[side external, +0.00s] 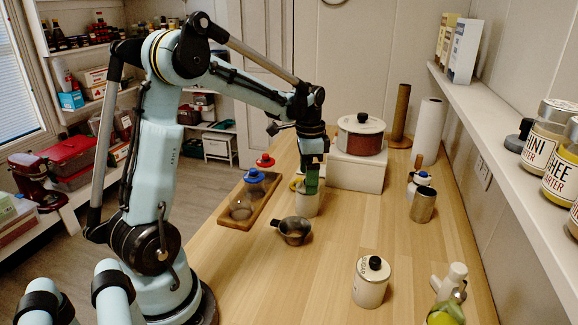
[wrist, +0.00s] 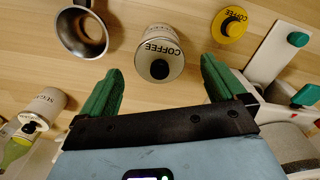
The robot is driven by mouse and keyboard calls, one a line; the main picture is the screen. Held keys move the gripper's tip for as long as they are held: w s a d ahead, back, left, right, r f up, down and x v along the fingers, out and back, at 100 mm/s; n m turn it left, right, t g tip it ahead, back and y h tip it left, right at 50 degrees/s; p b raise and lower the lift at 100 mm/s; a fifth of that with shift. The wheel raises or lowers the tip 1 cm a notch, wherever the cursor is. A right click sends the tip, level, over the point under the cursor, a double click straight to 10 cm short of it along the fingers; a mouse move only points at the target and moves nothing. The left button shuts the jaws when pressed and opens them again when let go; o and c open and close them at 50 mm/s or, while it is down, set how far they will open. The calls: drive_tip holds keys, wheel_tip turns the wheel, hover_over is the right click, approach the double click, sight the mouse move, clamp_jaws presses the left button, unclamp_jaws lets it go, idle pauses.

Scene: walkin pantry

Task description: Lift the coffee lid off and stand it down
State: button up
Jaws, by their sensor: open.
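In the wrist view a cream canister marked COFFEE (wrist: 162,35) stands between and beyond my fingers. The dark round knob of the coffee lid (wrist: 159,69) shows on its top. My gripper (wrist: 160,67) is open, with its green fingers spread to either side of the canister. In the side view my gripper (side external: 312,182) is low over the cream canister (side external: 306,204), and the fingers hide its top. I cannot tell whether a finger touches the lid. A round yellow piece marked COFFEE (wrist: 236,32), with a dark shape on it, lies just beyond the canister.
A metal cup (side external: 293,230) stands close in front. A sugar canister (side external: 370,288) stands nearer. The wooden counter between them (side external: 300,282) is clear.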

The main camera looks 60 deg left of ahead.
drive_tip(key=shift+f, duration=1)
drive_tip(key=c, duration=1.1)
drive_tip(key=shift+r, duration=0.15)
drive_tip(key=shift+r, duration=0.65)
wheel_tip(320, 180, up, 3)
drive_tip(key=shift+f, duration=0.2)
drive_tip(key=shift+s+d+r, duration=0.2)
drive_tip(key=shift+d+r, duration=1.45)
drive_tip(key=shift+d, duration=0.3)
drive_tip(key=shift+s+d+r, duration=0.15)
drive_tip(key=shift+d+r, duration=1.45)
drive_tip(key=shift+d, duration=0.3)
drive_tip(key=shift+s+d+r, duration=0.2)
drive_tip(key=shift+d+r, duration=1.45)
drive_tip(key=shift+d, duration=0.3)
